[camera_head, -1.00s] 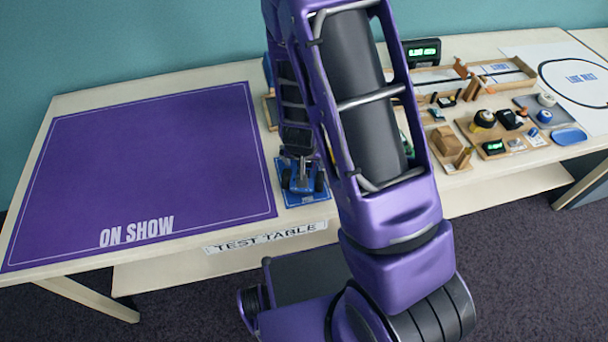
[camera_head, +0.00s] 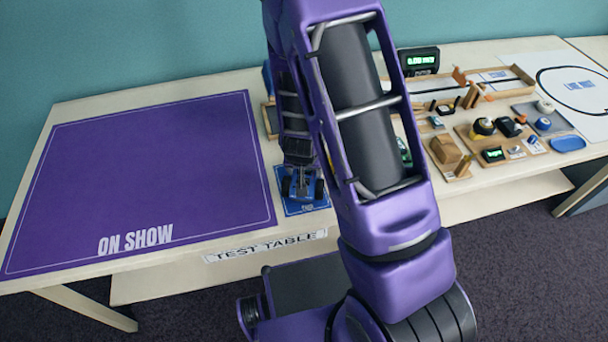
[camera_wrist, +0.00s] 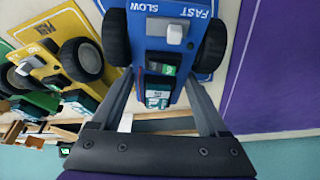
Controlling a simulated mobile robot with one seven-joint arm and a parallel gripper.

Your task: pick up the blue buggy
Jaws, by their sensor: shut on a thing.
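The blue buggy (camera_head: 303,187) with black wheels is at the front edge of the table, just right of the purple mat. In the wrist view the buggy (camera_wrist: 158,38) shows close up, with a grey block on top and small labelled parts toward me. My gripper (camera_wrist: 160,80) has one finger on each side of its narrow body and is shut on it. In the head view my arm hides part of the gripper.
A yellow buggy (camera_wrist: 45,68) stands close beside the blue one in the wrist view. The purple ON SHOW mat (camera_head: 150,175) is bare. Trays, tape rolls and a display (camera_head: 419,61) fill the right of the table. A TEST TABLE sign (camera_head: 265,246) is on the front edge.

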